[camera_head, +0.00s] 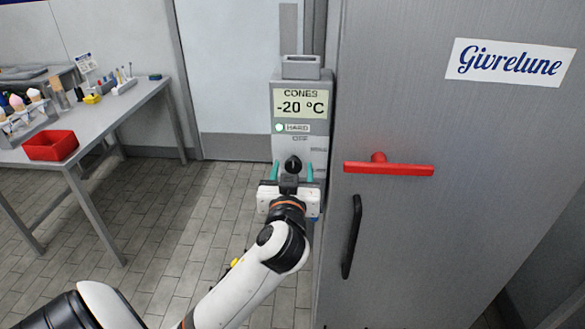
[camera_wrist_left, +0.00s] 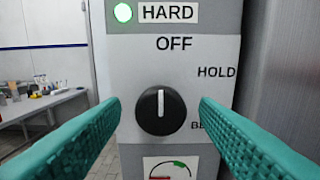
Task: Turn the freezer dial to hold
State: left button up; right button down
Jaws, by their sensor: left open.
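The freezer dial (camera_head: 293,164) is a round black knob on the grey control box beside the freezer. In the left wrist view the dial (camera_wrist_left: 160,112) has a white pointer line that points straight up, toward the OFF label (camera_wrist_left: 174,43). The HOLD label (camera_wrist_left: 216,72) is to the upper right of the knob. A label at lower right is partly hidden by a finger. My left gripper (camera_head: 292,173) is open, its teal fingers on either side of the dial with gaps to the knob. My right gripper is not in view.
The display (camera_head: 300,103) reads CONES -20 °C, with a lit green lamp (camera_head: 279,127) by HARD. The freezer door (camera_head: 450,230) stands right of the box, with a red handle (camera_head: 390,168) and black handle (camera_head: 351,237). A table (camera_head: 110,105) with a red bin (camera_head: 50,146) is at left.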

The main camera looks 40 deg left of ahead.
pick_arm(q)
jog(key=shift+w+a, duration=0.25)
jog(key=shift+w, duration=0.15)
jog(key=c, duration=1)
jog(key=shift+m, duration=0.3)
jog(key=m+p, duration=0.3)
jog(key=m, duration=0.2)
jog(key=shift+r, duration=0.1)
jog(key=m+p, duration=0.3)
jog(key=m, duration=0.1)
jog(key=shift+s, duration=0.1)
jog(key=shift+m+p, duration=0.35)
jog(key=shift+m, duration=0.65)
